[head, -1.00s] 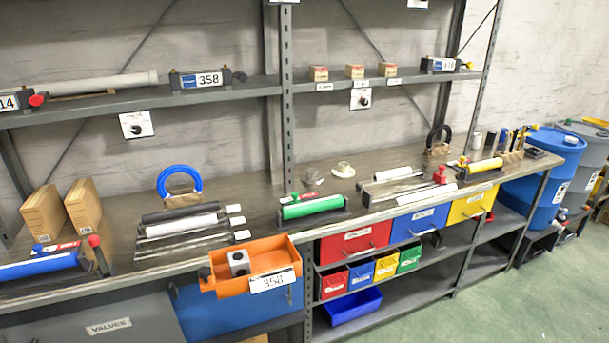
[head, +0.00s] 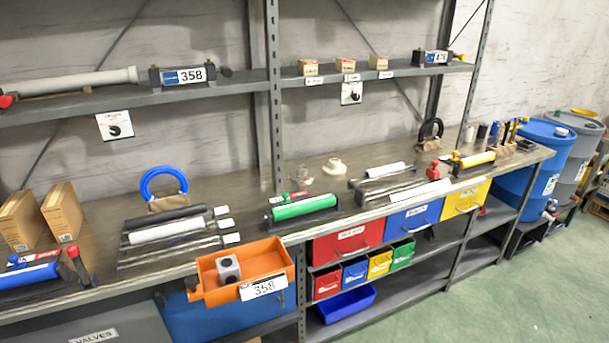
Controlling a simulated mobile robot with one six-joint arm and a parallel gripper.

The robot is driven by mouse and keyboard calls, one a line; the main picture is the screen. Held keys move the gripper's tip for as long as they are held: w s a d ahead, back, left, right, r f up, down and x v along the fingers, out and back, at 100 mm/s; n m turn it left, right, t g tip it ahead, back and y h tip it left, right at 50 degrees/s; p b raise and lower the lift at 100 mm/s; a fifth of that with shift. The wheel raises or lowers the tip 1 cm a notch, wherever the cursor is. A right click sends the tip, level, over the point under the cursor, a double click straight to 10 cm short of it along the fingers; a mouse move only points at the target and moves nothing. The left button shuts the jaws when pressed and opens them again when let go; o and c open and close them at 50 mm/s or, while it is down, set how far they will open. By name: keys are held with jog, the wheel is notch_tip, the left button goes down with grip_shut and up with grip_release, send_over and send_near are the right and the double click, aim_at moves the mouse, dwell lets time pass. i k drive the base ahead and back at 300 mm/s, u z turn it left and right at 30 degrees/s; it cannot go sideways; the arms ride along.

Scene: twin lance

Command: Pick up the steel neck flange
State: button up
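Two small flange-like pieces stand on the grey-brown bench top, behind the green cylinder. The left one is dull grey with a raised neck and looks like the steel neck flange (head: 303,174). The right one is a cream-coloured flange (head: 334,167) with a wide base, a short gap away. Both are small in the view, so fine detail cannot be told. My gripper is not in the head view.
The green cylinder (head: 304,207) lies in a dark holder in front of the flanges. An orange tray (head: 210,291) with a grey block is at the bench's front edge. A shelf post (head: 276,110) rises left of the flanges. Long rods (head: 180,230) lie left; more parts lie right.

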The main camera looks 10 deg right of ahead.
aim_at(302, 174)
jog(key=u, duration=0.4)
jog(key=i, duration=0.85)
jog(key=u, duration=1)
jog(key=k, duration=0.25)
jog(key=u, duration=0.4)
